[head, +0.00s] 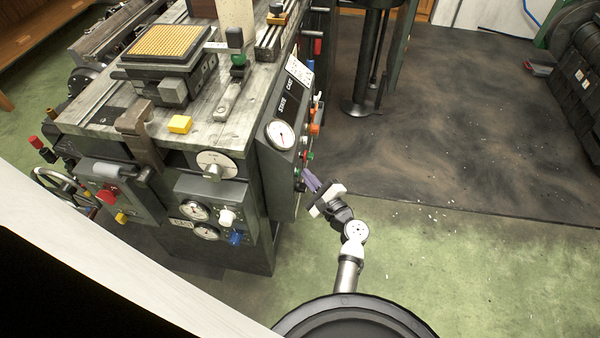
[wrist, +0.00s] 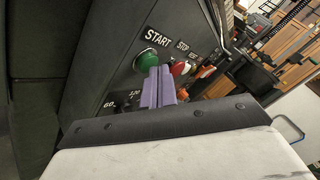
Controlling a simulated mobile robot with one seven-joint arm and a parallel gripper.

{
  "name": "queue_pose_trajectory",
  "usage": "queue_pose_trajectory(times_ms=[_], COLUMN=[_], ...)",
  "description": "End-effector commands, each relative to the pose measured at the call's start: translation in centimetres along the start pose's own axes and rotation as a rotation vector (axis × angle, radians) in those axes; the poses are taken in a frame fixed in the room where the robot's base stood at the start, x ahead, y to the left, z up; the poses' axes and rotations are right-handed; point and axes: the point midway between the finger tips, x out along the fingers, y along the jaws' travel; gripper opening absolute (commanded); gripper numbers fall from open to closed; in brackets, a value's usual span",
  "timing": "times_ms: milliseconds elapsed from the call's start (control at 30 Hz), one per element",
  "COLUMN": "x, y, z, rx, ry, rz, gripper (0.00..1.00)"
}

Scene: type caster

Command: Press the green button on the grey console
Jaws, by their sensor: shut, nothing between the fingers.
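The grey console (head: 277,178) is the dark grey panel at the right end of the machine; it also fills the left of the wrist view (wrist: 100,62). The round green button (wrist: 147,62) sits beside the START label. My gripper (head: 309,177) is shut and empty, close to the console's right face. In the wrist view its purple fingertips (wrist: 159,71) overlap the lower right edge of the green button. I cannot tell whether they touch it. In the head view I cannot clearly single out this button beside the gripper.
A red button (wrist: 180,68) under the STOP label is just right of my fingers. A black knob (wrist: 125,101) marked with numbers is at lower left. A white gauge (head: 280,135) is on the console's front. Open green floor (head: 460,270) lies right of my arm.

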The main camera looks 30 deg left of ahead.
Motion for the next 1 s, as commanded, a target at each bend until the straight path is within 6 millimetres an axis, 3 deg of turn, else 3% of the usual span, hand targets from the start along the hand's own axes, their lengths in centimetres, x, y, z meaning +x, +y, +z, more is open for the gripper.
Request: queue_pose_trajectory(times_ms=[1000], x=[-0.24], y=[-0.18], z=[-0.13], rx=[0.000], ry=[-0.001], rz=[0.000], gripper=[0.00])
